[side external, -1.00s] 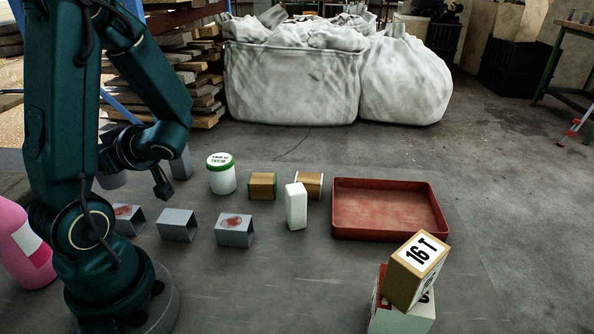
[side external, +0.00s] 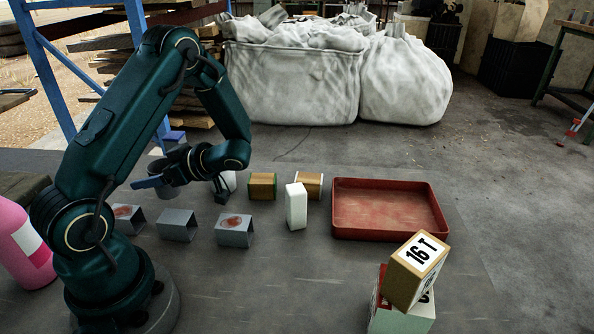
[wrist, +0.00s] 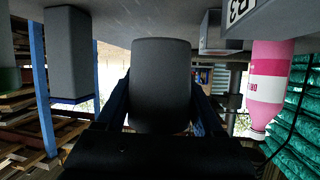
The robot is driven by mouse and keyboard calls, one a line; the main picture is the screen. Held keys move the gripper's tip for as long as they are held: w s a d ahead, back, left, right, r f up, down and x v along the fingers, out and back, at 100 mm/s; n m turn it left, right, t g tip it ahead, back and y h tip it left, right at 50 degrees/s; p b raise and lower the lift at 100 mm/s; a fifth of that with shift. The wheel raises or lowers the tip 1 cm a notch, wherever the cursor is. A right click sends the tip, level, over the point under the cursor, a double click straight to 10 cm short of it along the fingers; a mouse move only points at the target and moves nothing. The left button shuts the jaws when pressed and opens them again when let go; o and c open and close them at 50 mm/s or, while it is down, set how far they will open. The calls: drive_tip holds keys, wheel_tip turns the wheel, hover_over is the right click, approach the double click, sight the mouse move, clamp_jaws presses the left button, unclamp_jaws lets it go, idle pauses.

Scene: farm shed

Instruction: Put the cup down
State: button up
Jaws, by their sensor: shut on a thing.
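My gripper (side external: 165,181) is shut on a plain grey cup (side external: 172,173). In the side view the cup is small and partly hidden by a finger and my wrist. In the wrist view the cup (wrist: 160,85) fills the middle, with a dark finger along each side. It is above the table among the standing objects. I cannot tell the gap under it, or whether it touches the table.
A white jar (side external: 230,180) is mostly hidden behind my wrist. A red tray (side external: 340,233) is empty. A pink bottle (wrist: 268,85) and grey block (wrist: 68,50) flank the cup.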

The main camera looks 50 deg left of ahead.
sight(163, 192)
drive_tip(key=shift+w+f, duration=0.3)
drive_tip(key=shift+w, duration=0.05)
drive_tip(key=shift+f, duration=1.95)
drive_tip(key=shift+f, duration=0.1)
drive_tip(key=o, duration=1.3)
